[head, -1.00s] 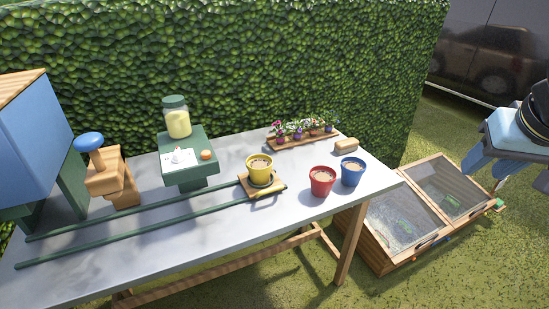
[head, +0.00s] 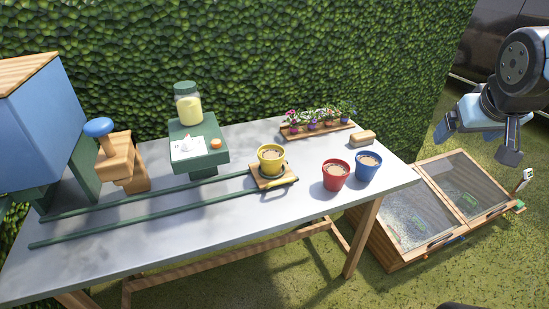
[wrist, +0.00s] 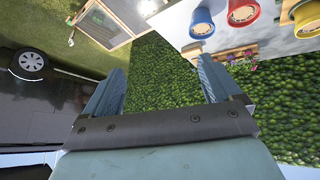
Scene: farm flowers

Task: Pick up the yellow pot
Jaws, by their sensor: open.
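The yellow pot (head: 271,158) stands upright on a small wooden carriage (head: 262,182) at the end of two green rails on the grey table. It holds brown soil. In the wrist view the yellow pot (wrist: 308,22) is at the top right edge, partly cut off. My gripper (head: 493,143) is at the right of the head view, above and beyond the table's right end, well apart from the pot. Its two blue fingers also show in the wrist view (wrist: 162,85), spread apart with nothing between them.
A red pot (head: 335,176) and a blue pot (head: 368,168) stand right of the yellow pot. Behind them are a flower tray (head: 290,136) and a tan block (head: 362,137). A green stand with a jar (head: 188,108) is left. A cold frame (head: 432,240) sits on the grass. A hedge closes the back.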

